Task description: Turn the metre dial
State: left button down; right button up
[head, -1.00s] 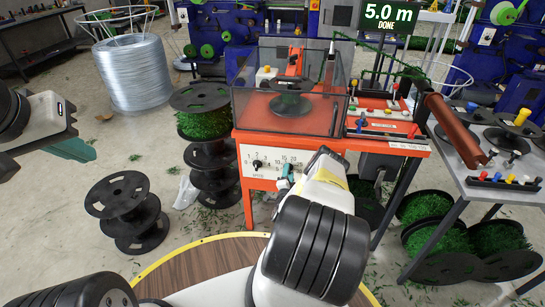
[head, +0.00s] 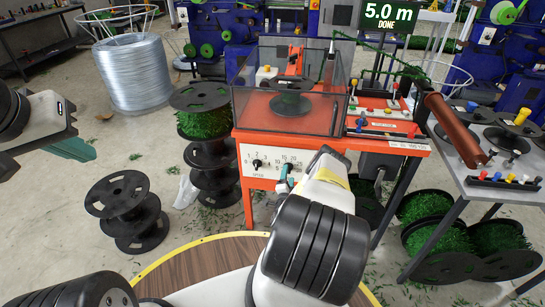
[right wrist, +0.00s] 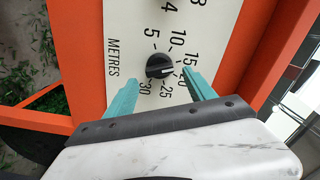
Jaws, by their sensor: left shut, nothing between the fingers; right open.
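The metre dial (right wrist: 160,66) is a round black knob on the cream panel, ringed by numbers from 5 to 30 and marked METRES. My right gripper (right wrist: 160,77) is open, with its teal fingers on either side of the dial and the tips close to it. I cannot tell whether they touch it. In the head view my right gripper (head: 287,178) stands at the panel and covers much of the dial. My left gripper (head: 82,150) is shut and empty at the far left, away from the machine.
The display (head: 389,17) reads 5.0 m DONE. A second knob, the speed dial (head: 257,164), sits left of my right gripper on the same panel. A clear-covered box (head: 250,110) tops the orange machine. Black spools (head: 127,205) stand on the floor at the left.

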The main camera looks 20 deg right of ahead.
jog(key=v, duration=0.5)
jog(key=shift+s+a, duration=0.1)
dwell(0.3)
